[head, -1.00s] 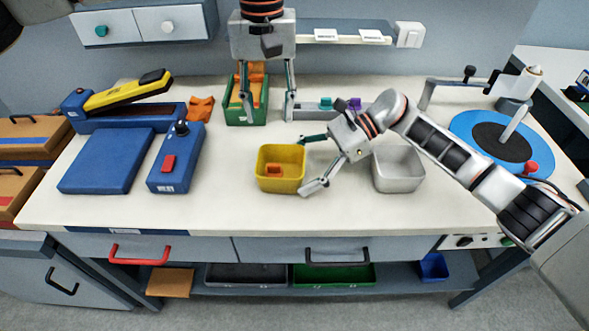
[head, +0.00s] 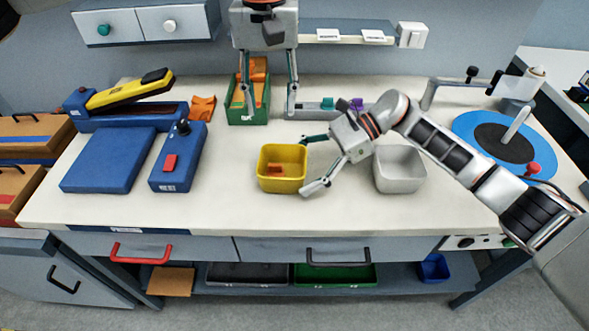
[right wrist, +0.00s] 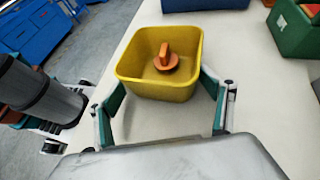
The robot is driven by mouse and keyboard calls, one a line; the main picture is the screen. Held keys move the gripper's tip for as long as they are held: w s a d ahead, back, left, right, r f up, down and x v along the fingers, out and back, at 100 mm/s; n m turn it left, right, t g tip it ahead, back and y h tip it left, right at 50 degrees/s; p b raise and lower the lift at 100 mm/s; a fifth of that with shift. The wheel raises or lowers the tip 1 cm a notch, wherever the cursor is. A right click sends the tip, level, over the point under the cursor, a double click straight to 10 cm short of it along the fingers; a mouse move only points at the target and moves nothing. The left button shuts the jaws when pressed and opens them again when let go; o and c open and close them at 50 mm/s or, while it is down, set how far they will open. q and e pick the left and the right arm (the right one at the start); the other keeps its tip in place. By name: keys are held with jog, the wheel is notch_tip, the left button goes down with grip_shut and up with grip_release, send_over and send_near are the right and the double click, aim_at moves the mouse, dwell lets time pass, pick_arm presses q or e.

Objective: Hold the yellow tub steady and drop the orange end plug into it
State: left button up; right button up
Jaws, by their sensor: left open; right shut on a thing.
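The yellow tub (head: 281,184) stands upright on the bench, left of the silver metal bin. My right gripper (head: 308,164) is shut on the tub, its fingers against the sides at one end. The fingers also show around the tub (right wrist: 158,92) in the right wrist view. The orange end plug (head: 276,169) is inside the tub; in the right wrist view the plug (right wrist: 166,60) lies on the tub floor with its tab up. My left gripper (head: 271,108) is open and empty, over the area of the green bin at the back.
The green bin (head: 247,117) holds several orange parts. A silver metal bin (head: 399,178) stands right of the tub. A blue box with a red button (head: 176,160) and a blue-yellow lever tool (head: 128,95) are at left. The front bench strip is clear.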

jog(key=shift+f, duration=0.1)
jog(key=o, duration=0.9)
jog(key=v, duration=1.2)
